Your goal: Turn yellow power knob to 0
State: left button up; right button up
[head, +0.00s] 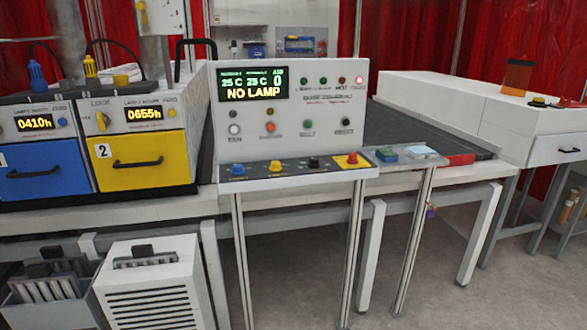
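Neither of my grippers is in view. A yellow-orange knob (276,166) sits on the dark lower strip of the white control panel (297,205), between a blue knob (237,169) and a black knob (314,162). Another yellow knob (102,121) with a pale handle is on the front of the lamp unit with the yellow drawer (150,162), left of its 0655h display (144,114). The panel screen (253,83) reads NO LAMP, with 25 C twice.
A red button on a yellow base (352,159) is at the strip's right end. A blue drawer (44,172) is at far left, with a white slatted box (155,287) below. Metal legs stand under the panel. Grey floor (440,285) is open at right.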

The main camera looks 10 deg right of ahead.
aim_at(275, 166)
jog(key=i+l+u, duration=0.2)
jog(key=i+l, duration=0.4)
jog(key=i+l+u, duration=0.2)
jog(key=i+l, duration=0.35)
jog(key=l, duration=0.2)
